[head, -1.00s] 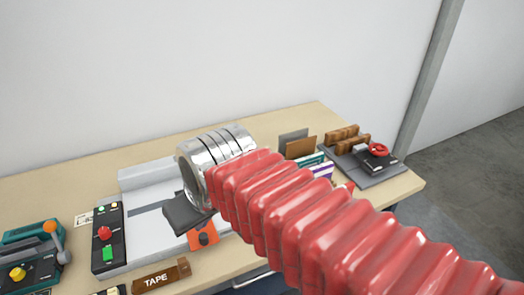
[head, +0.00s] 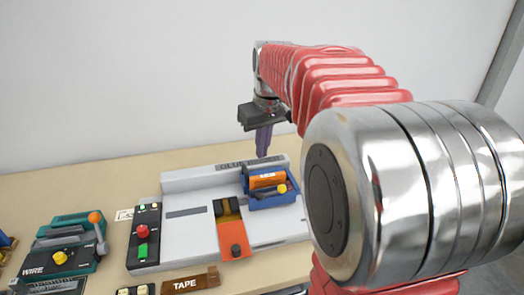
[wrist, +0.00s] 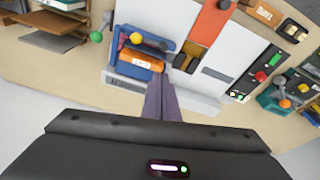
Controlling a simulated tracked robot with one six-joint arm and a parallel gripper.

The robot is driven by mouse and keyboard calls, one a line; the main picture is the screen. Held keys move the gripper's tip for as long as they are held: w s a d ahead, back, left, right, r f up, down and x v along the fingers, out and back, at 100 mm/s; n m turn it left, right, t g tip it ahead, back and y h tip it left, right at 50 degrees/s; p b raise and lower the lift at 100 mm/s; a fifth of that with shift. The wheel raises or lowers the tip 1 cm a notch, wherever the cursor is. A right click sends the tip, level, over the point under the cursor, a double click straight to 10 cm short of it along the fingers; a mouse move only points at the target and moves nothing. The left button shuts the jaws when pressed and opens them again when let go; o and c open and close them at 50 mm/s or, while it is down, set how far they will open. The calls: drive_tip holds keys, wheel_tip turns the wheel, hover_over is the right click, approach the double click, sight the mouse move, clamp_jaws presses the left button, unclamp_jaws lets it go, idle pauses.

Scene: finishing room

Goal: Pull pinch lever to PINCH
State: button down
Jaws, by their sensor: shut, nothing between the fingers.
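My gripper (head: 263,150) is shut and empty, its dark fingers pointing down above the back edge of the white glue binder (head: 185,235). In the wrist view the fingers (wrist: 160,82) overlap the back edge of the blue clamp carriage (wrist: 146,70), which holds an orange block (wrist: 135,60). A yellow knob (wrist: 136,38) on a dark bar sits on the carriage. A green ball (wrist: 96,37) stands at the binder's end; my arm hides that end in the head view. I cannot read a PINCH mark or tell which part is the pinch lever.
A button box (head: 145,238) stands left of the binder. Farther left is a teal WIRE machine (head: 62,245) with an orange-knobbed lever. A TAPE block (head: 192,283) lies in front. Brown and grey boards (wrist: 45,40) lie past the binder's green-ball end.

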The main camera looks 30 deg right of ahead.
drive_tip(key=w+d+f, duration=0.3)
drive_tip(key=d+f, duration=0.1)
drive_tip(key=d, duration=0.5)
drive_tip(key=w+d+f+g, duration=0.1)
drive_tip(key=w+d+f, duration=0.2)
drive_tip(key=d, duration=0.7)
drive_tip(key=shift+w+d+f+g+y, duration=0.2)
drive_tip(key=shift+f+g+y, duration=0.15)
drive_tip(key=shift+f, duration=0.3)
wheel_tip(320, 180, down, 10)
drive_tip(key=w, duration=0.1)
drive_tip(key=shift+s+a+r, duration=0.15)
drive_tip(key=shift+s, duration=0.5)
drive_tip(key=shift+s+a+r, duration=0.1)
drive_tip(key=shift+s+r, duration=0.1)
drive_tip(key=shift+s, duration=0.45)
drive_tip(key=shift+s+a+r, duration=0.15)
drive_tip(key=shift+s, duration=0.5)
drive_tip(key=shift+a, duration=0.15)
drive_tip(key=shift+s+d+r, duration=0.1)
drive_tip(key=shift+s+d, duration=0.05)
drive_tip(key=shift+d, duration=0.1)
